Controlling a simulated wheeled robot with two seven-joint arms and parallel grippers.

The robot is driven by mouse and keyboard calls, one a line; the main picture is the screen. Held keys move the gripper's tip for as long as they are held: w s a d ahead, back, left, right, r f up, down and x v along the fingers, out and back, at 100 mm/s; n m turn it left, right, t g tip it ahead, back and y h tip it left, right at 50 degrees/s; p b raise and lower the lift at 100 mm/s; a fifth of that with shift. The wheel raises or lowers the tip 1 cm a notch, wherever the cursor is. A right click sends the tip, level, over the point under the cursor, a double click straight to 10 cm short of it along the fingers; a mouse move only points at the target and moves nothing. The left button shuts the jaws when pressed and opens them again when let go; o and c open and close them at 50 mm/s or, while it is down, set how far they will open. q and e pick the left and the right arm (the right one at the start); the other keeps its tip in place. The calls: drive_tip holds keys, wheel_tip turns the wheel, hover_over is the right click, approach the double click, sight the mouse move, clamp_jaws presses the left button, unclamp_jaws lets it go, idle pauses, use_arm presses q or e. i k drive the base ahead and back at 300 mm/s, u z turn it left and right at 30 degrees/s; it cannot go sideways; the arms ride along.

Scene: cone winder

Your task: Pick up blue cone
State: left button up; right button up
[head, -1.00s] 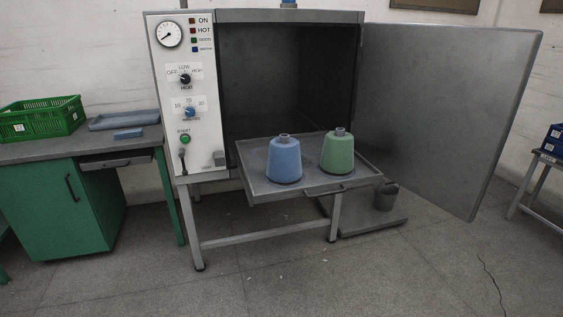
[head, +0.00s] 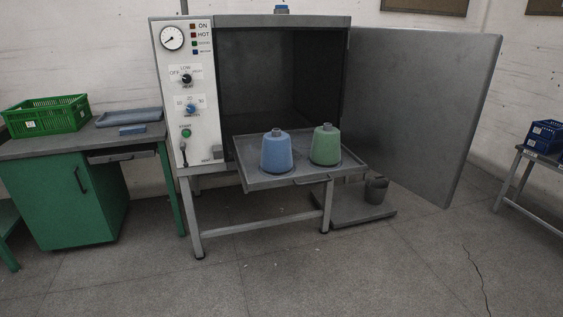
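The blue cone (head: 277,153) stands upright on the grey pull-out tray (head: 262,183), left of the green cone (head: 325,146). The two cones are close together with a narrow gap between them. The tray sticks out from the open grey oven-like cabinet (head: 284,21). Neither of my grippers is in the head view.
The grey door (head: 415,115) stands wide open on the right. A control panel (head: 187,100) is left of the opening. A green bench (head: 62,200) with a green crate (head: 47,117) stands at left. Blue bins (head: 543,137) sit on a stand at right. The floor in front is clear.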

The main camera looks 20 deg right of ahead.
sight(276, 157)
drive_tip(key=z, duration=1.1)
drive_tip(key=i, duration=1.65)
drive_tip(key=u, duration=0.2)
